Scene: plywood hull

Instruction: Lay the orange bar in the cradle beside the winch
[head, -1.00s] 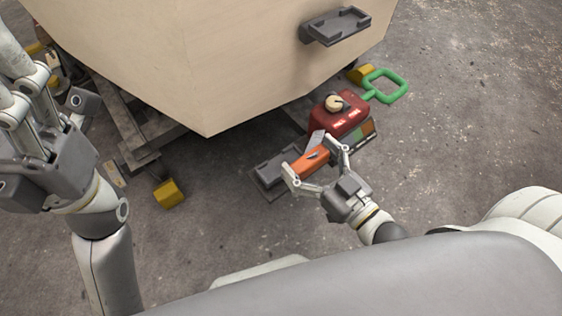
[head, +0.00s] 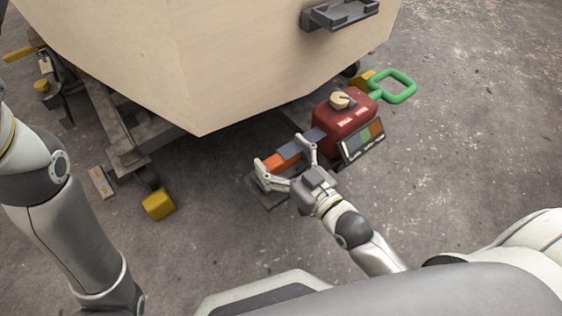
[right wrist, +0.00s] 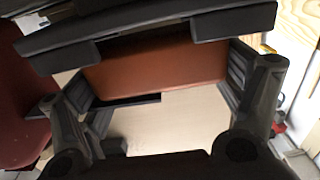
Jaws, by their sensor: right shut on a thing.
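The orange bar (head: 273,163) has grey parts and lies between the fingers of my right gripper (head: 285,167), which is shut on it. It also shows in the right wrist view (right wrist: 155,72) between the two fingers. The dark grey cradle (head: 252,184) is on the floor side of the bar, left of the red winch (head: 333,128), and mostly hidden by the bar and gripper. The bar is over the cradle and roughly in line with it. I cannot tell whether they touch. My left gripper is out of view.
The pale plywood hull (head: 190,60) overhangs close behind the cradle. A dark grey bracket (head: 340,14) juts from its side. The winch has a green handle (head: 398,86). A yellow block (head: 158,204) lies to the left. The concrete floor at right is clear.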

